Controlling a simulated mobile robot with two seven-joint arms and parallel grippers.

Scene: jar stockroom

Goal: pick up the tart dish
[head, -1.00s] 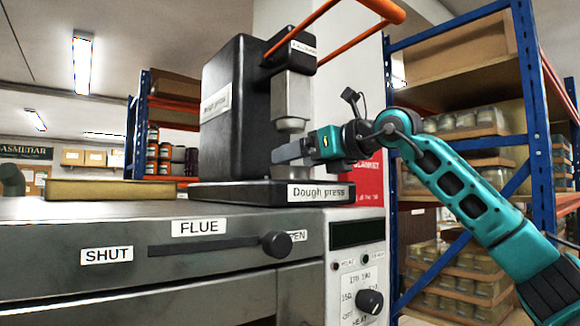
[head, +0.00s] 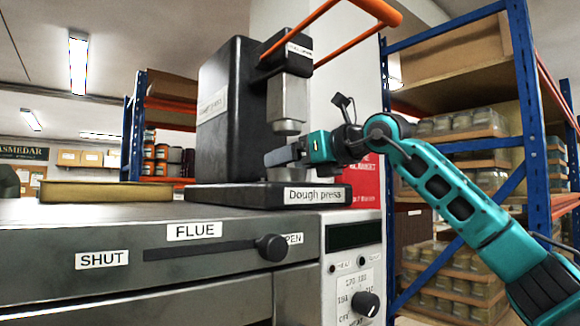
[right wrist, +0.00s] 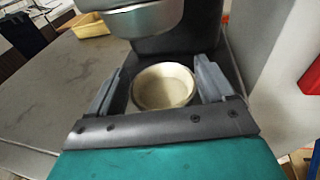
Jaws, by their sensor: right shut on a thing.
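The tart dish (right wrist: 163,87) is a small round, pale, shallow dish, seen from above in the right wrist view. It sits between the two grey fingers of my right gripper (right wrist: 158,78), which is shut on it. In the head view my right gripper (head: 275,157) reaches in from the right, just under the plunger of the dough press (head: 228,120) and above its base. I cannot tell whether the dish touches the base. My left gripper is in neither view.
The press plunger (head: 287,100) hangs close above the gripper. The orange press handle (head: 375,12) sticks out above. The press stands on a grey oven (head: 130,225) with a flue lever (head: 210,248). A flat yellowish tray (head: 105,191) lies at left. Blue-framed jar shelves (head: 535,120) stand at right.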

